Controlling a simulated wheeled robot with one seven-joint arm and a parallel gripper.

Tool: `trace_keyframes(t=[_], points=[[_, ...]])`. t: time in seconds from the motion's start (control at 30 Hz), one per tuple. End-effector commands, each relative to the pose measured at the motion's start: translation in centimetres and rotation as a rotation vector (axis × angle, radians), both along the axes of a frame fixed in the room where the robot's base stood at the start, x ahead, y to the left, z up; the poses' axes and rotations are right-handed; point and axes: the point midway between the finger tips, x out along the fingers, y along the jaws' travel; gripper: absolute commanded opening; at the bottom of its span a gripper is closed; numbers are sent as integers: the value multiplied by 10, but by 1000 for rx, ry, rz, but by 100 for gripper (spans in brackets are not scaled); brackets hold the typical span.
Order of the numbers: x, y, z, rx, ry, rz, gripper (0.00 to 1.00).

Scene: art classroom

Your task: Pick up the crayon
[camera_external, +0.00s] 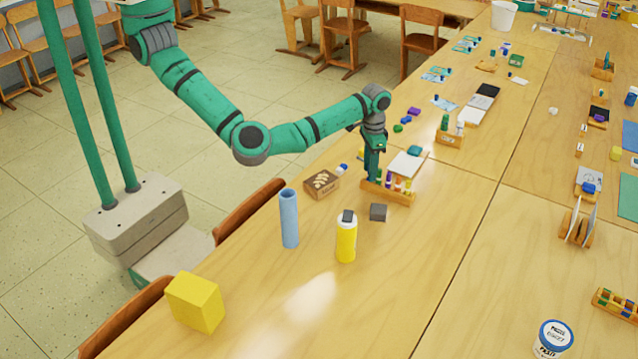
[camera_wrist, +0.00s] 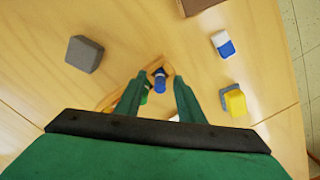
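A wooden rack (camera_external: 399,197) holding several coloured sticks stands on the table in the external view. My gripper (camera_external: 372,177) points down at the rack's left end. In the wrist view, a blue-topped stick, seemingly a crayon (camera_wrist: 160,84), shows between the fingertips of my gripper (camera_wrist: 161,77). The fingers are apart, with gaps on either side of the blue top. A small green piece (camera_wrist: 145,96) shows beside the left finger. The fingers and wrist hide most of the rack in the wrist view.
A grey block (camera_external: 378,212) and a brown box (camera_external: 322,184) stand near the rack. A blue cylinder (camera_external: 289,218), a yellow bottle (camera_external: 346,240) and a yellow block (camera_external: 195,301) stand nearer the camera. A white board (camera_external: 406,165) lies behind the rack. The table's front middle is clear.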

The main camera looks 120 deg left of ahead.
Motion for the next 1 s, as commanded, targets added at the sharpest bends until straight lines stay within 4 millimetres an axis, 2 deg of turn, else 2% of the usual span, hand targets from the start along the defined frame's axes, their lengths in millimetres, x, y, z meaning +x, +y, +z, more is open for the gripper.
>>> trace_keyframes(t=[0.27,0.3,0.43,0.47,0.83,1.0], points=[[0,0,-5,0,0,1,35],[0,0,-5,0,0,1,33],[0,0,-5,0,0,1,2],[0,0,-5,0,0,1,0],[0,0,-3,1,-1,1,0],[0,1,8,3,-1,1,0]])
